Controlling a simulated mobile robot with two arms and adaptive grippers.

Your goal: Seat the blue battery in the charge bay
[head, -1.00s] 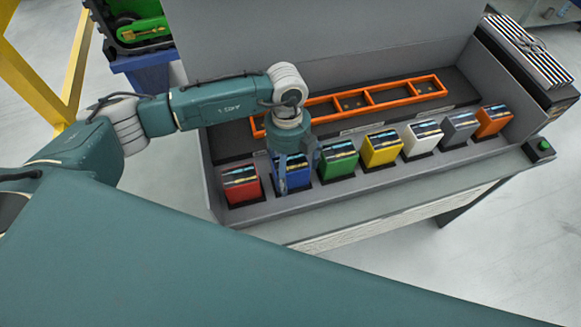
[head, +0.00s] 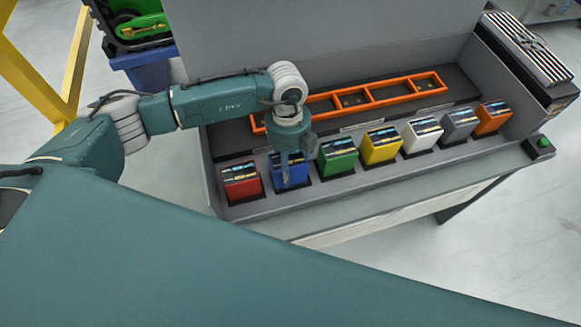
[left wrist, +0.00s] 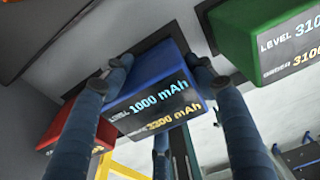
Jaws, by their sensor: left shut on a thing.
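The blue battery (head: 277,180) stands second from the left in a front row of coloured batteries. My left gripper (head: 293,170) reaches down onto it from above and hides part of it. In the left wrist view the blue battery (left wrist: 155,78) sits between the gripper's fingers (left wrist: 160,66), which are shut on it. Its label reads LEVEL 1000 mAh above 3300 mAh. Behind the row lies an orange frame (head: 402,92) with several compartments; its left part is hidden by my left arm. I cannot tell which place is the charge bay. My right gripper does not show.
The red battery (head: 241,184) and green battery (head: 338,160) stand close on either side. Yellow (head: 381,147), white (head: 422,136), grey (head: 459,126) and orange (head: 493,118) ones follow to the right. A grey side wall and back panel (head: 330,28) enclose the bench. A green button (head: 541,143) sits at right.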

